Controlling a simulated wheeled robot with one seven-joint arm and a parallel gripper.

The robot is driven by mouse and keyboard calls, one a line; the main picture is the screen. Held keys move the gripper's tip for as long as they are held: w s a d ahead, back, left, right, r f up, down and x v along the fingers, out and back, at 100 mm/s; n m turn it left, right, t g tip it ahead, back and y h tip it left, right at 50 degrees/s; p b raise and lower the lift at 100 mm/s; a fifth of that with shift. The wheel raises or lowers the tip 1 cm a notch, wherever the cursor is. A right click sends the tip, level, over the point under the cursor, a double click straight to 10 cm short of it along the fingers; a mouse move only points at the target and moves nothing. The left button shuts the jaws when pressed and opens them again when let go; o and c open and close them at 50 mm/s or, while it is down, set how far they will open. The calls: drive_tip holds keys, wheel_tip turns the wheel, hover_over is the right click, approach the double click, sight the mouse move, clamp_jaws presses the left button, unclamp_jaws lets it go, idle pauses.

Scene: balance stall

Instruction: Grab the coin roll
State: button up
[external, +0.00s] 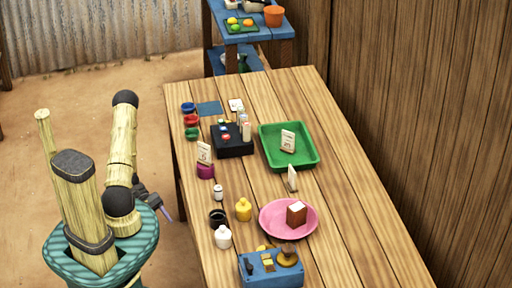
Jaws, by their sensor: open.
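My gripper (160,206) hangs beside the table's left edge, low and partly behind my arm. It is open, and I see nothing in it. On the table, a black box (233,148) holds small red, blue and white pieces. Several pale upright cylinders (246,131) stand at its right side; one of them may be the coin roll, but they are too small to tell. The gripper is well apart from the box, to its lower left.
The wooden table (345,215) has a green tray (311,162), a pink plate (269,229) with a brown block, a blue box (257,277), bottles and several coloured cups at the left edge. A blue shelf (280,48) stands behind. The table's right side is clear.

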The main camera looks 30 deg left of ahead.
wheel_tip(320, 180, up, 17)
drive_tip(key=d+n+t+h+p, duration=0.1)
drive_tip(key=d+n+t+p, duration=0.1)
drive_tip(key=n+t+p, duration=1.1)
drive_tip(key=t+p, duration=0.1)
drive_tip(key=p, duration=1)
drive_tip(key=shift+d+f+h, duration=0.2)
drive_tip(key=shift+h, duration=0.1)
drive_tip(key=shift+w, duration=0.1)
approach(218, 193)
drive_tip(key=shift+w+d+r, duration=0.1)
drive_tip(key=shift+w+d, duration=0.05)
drive_tip(key=shift+w, duration=0.4)
drive_tip(key=shift+w+d+r, duration=0.1)
drive_tip(key=shift+w, duration=0.45)
drive_tip(key=b+x, duration=0.1)
drive_tip(key=x, duration=0.5)
